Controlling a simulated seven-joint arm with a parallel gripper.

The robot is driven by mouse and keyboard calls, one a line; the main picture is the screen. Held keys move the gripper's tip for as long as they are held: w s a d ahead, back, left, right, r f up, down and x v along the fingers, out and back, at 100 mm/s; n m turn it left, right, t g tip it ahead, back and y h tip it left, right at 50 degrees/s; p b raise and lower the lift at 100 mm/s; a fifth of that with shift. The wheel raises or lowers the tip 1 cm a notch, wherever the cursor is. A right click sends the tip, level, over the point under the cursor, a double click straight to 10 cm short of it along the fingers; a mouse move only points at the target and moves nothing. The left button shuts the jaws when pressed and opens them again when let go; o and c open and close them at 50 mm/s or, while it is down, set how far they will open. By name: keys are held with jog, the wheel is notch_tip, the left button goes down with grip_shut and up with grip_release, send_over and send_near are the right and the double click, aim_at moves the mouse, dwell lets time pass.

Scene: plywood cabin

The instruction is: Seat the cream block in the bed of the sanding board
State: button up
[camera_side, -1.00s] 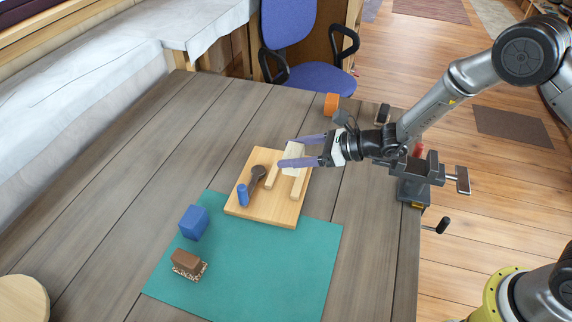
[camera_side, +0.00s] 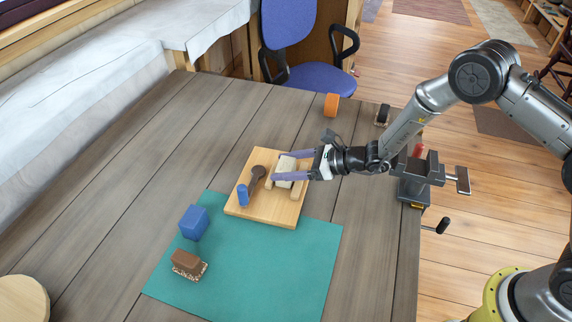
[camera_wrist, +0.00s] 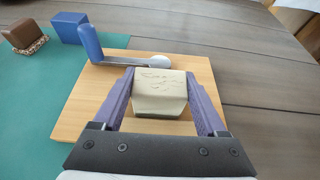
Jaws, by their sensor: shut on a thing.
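The cream block (camera_side: 286,164) is between the two purple fingers of my gripper (camera_side: 279,165), which is shut on it. It also shows in the wrist view (camera_wrist: 160,92), with dark marks on its top and a finger against each side. The sanding board (camera_side: 262,212) is a light wooden plate with two pale rails; it also fills the middle of the wrist view (camera_wrist: 75,122). The block is low over the board, in the area of the rails. The fingers partly hide the rails, and I cannot tell whether the block touches the bed.
A lever with a blue grip (camera_side: 243,195) stands on the board, left of the block. A blue cube (camera_side: 194,222) and a brown block with a speckled base (camera_side: 188,264) are by the green mat (camera_side: 250,270). An orange object (camera_side: 331,104) and a vise (camera_side: 420,172) lie beyond.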

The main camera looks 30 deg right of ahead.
jog(key=o, duration=1.3)
jog(key=shift+r, duration=0.2)
jog(key=v, duration=1.2)
